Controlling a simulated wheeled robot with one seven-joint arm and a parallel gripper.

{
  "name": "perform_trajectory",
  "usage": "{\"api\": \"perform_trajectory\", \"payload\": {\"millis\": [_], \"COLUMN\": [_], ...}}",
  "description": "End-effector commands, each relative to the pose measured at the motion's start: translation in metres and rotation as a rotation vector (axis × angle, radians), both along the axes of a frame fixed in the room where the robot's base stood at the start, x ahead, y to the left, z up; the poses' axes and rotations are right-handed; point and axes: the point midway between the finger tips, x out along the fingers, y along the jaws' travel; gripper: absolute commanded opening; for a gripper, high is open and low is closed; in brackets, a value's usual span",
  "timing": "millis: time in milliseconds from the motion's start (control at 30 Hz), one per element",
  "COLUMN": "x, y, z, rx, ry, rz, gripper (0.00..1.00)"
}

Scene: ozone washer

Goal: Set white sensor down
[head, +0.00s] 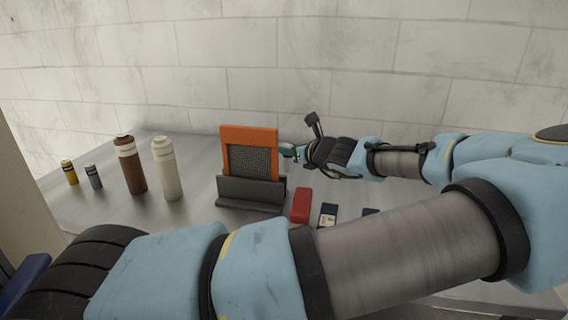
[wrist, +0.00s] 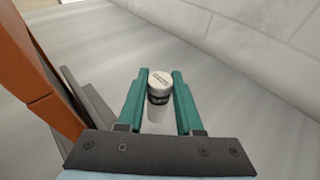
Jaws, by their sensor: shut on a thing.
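My gripper (wrist: 158,85) is shut on the white sensor (wrist: 159,79), a small upright cylinder with a labelled white cap, a dark band and a pale lower body. The teal fingers lie on either side of it. In the head view my gripper (head: 290,151) is just right of the orange-framed panel, which hides part of it. The sensor is small and hard to make out there. I cannot tell whether its base touches the metal table (head: 205,150).
The orange-framed mesh panel (head: 249,136) stands in a dark holder (head: 250,194), close left of my gripper. A red block (head: 301,204) and a dark labelled item (head: 327,215) lie in front. Brown (head: 132,170) and cream (head: 167,172) bottles stand left. A block wall (head: 340,55) rises behind.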

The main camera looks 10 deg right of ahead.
Motion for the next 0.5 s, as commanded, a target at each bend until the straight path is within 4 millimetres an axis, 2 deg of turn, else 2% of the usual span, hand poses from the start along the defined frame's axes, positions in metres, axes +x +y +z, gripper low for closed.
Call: {"api": "perform_trajectory", "payload": {"millis": [167, 400, 500], "x": [0.000, 0.000, 0.000], "y": [0.000, 0.000, 0.000], "z": [-0.013, -0.043, -0.047], "rx": [0.003, 0.002, 0.000], "ry": [0.001, 0.000, 0.001], "rz": [-0.001, 0.000, 0.000], "gripper": [0.00, 0.00, 0.00]}}
